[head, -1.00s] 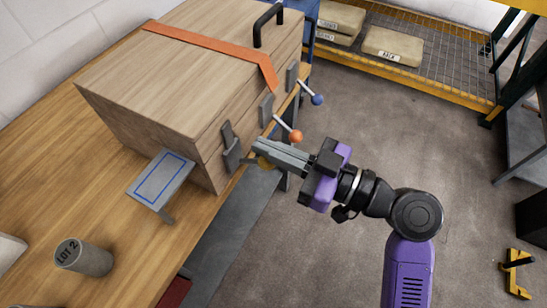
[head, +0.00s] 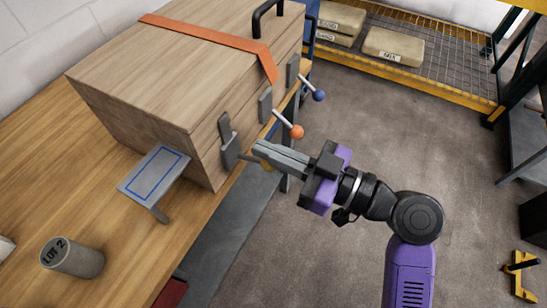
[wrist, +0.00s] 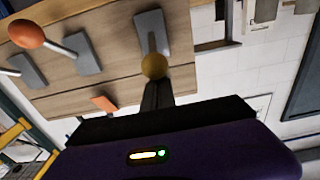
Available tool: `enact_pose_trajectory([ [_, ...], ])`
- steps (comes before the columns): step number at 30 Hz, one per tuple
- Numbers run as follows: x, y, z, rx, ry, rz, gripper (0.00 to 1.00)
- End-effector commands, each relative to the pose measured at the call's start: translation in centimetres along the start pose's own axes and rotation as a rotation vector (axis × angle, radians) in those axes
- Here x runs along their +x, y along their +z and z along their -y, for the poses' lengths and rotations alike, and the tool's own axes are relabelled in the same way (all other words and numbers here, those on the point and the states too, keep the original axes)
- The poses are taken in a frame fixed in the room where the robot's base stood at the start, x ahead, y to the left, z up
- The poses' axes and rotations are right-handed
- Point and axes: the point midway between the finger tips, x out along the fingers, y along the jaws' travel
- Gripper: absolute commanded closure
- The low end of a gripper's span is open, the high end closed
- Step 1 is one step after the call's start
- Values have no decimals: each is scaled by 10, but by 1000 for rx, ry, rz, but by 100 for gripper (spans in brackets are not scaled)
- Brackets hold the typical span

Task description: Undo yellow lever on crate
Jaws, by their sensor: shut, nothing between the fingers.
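The wooden crate (head: 150,85) stands on the workbench. The yellow lever's grey mount (head: 229,150) is on the crate's near front, and its thin rod sticks out towards my gripper. Its yellow knob (wrist: 154,65) shows in the wrist view, right at my fingertips. In the head view, the fingers hide most of the knob. My gripper (head: 258,150) is shut and empty, its tips at the knob. I cannot tell whether they touch it. The lever's grey plate (wrist: 151,33) also shows in the wrist view.
An orange-knobbed lever (head: 296,131) and a blue-knobbed lever (head: 319,95) are farther along the crate's front. A bracket plate with a blue outline (head: 153,172) and a LOT 2 cylinder (head: 72,258) are at the left. The floor right of the bench (head: 110,270) is open.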

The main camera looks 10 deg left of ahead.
Motion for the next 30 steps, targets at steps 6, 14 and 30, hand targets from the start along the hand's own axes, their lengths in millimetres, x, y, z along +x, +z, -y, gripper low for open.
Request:
enact_pose_trajectory([
  [6, 0, 19, 1, 3, -2, 3, 100],
  [14, 0, 34, 0, 2, -2, 3, 100],
  [30, -17, 25, 0, 0, 0, 1, 100],
])
